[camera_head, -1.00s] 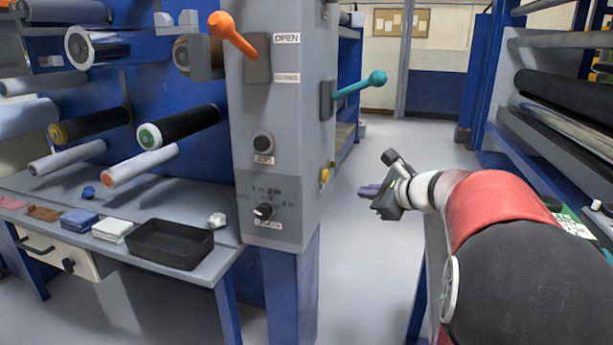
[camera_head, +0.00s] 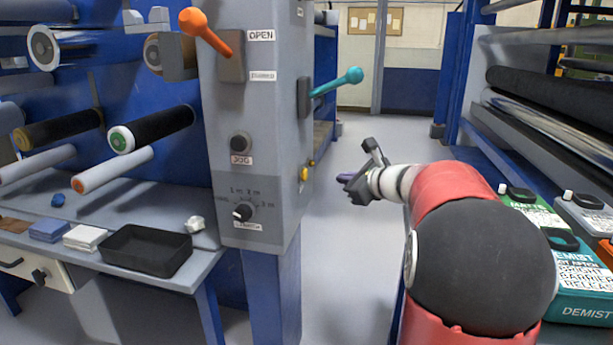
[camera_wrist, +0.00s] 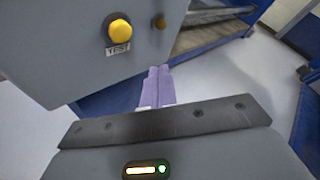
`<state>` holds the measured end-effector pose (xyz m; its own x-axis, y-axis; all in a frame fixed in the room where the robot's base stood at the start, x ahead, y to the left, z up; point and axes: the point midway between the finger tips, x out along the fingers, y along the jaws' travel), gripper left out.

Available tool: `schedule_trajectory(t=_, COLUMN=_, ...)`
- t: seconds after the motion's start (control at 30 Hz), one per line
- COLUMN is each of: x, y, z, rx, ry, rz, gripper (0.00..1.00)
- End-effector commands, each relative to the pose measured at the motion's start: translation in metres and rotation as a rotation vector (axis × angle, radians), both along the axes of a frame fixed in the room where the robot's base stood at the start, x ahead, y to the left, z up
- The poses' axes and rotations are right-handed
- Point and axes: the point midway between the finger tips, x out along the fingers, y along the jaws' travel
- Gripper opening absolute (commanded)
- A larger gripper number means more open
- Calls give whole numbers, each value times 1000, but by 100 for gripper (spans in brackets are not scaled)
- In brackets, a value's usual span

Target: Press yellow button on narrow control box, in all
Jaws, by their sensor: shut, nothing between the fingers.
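The narrow control box (camera_head: 268,130) is a tall grey cabinet left of centre in the head view. The yellow button (camera_head: 304,174) is on its right-hand side face, low down. In the wrist view the yellow button (camera_wrist: 120,31) is large, with a TEST label beneath it. My gripper (camera_head: 343,177) is to the right of that face, apart from it, at about the button's height. In the wrist view its purple fingers (camera_wrist: 157,86) are together and empty, below and right of the button. A gap separates them from the button.
A teal lever (camera_head: 338,82) juts from the same side face above the button. The front face has an orange lever (camera_head: 205,30), a black JOG button (camera_head: 241,142) and a selector knob (camera_head: 242,212). Bottles (camera_head: 585,270) stand at right. Clear floor lies behind my gripper.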

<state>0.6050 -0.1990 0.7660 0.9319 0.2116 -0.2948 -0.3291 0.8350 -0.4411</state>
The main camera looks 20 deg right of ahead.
Motion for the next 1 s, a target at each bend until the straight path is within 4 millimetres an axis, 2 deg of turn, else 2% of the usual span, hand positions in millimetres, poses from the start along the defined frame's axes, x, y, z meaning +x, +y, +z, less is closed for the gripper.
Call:
schedule_trajectory(t=0.2, x=17, y=27, z=0, rx=-1, ry=1, rz=2, gripper=0)
schedule_trajectory(t=0.4, x=29, y=42, z=-1, rx=-1, ry=1, rz=2, gripper=0)
schedule_trajectory(t=1.0, x=32, y=48, z=0, rx=0, ry=1, rz=0, gripper=0)
